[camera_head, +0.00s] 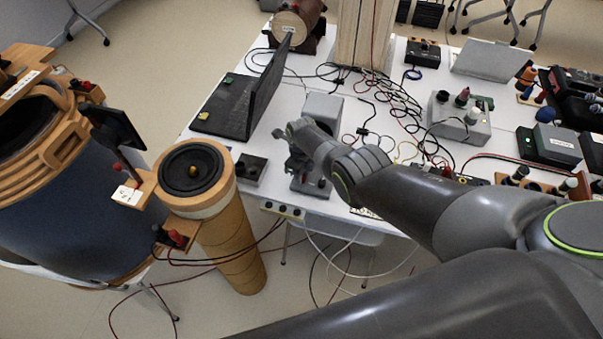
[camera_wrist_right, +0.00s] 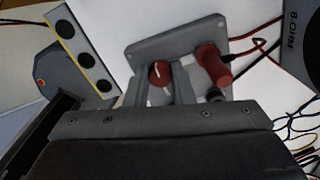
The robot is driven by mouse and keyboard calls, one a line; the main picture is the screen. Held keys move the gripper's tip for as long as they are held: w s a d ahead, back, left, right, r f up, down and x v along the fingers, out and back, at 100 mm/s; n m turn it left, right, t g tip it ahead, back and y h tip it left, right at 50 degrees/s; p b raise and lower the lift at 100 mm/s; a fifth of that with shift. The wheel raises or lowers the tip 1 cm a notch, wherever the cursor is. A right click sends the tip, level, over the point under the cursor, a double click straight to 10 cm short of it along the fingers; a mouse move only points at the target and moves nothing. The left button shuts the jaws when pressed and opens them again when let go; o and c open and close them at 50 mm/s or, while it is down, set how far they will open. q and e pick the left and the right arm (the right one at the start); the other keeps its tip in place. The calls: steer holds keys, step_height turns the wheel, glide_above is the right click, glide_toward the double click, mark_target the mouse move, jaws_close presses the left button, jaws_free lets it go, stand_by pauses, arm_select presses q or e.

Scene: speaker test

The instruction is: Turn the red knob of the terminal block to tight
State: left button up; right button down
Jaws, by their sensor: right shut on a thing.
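The terminal block (camera_wrist_right: 152,45) is a grey plate in the right wrist view, with a red knob (camera_wrist_right: 159,72) that carries a white mark. A taller red terminal post (camera_wrist_right: 213,65) stands beside the knob, and a dark post is partly hidden by my gripper. My right gripper (camera_wrist_right: 157,82) is shut on the red knob, one finger on each side of it. In the head view my right gripper (camera_head: 304,174) points down over the terminal block (camera_head: 312,187) near the table's front edge, covering the knob. My left gripper does not show.
A cardboard tube with a speaker (camera_head: 230,235) stands before the table. Loose cables and a grey box with terminals (camera_head: 460,125) lie to the right.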

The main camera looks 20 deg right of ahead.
stand_by(0.4)
steer(key=c, duration=1.2)
jaws_free()
steer(key=shift+c, duration=0.2)
steer(key=shift+r, duration=0.15)
step_height(320, 180, up, 8)
steer(key=p, duration=0.5)
step_height(320, 180, up, 9)
steer(key=shift+p, duration=0.3)
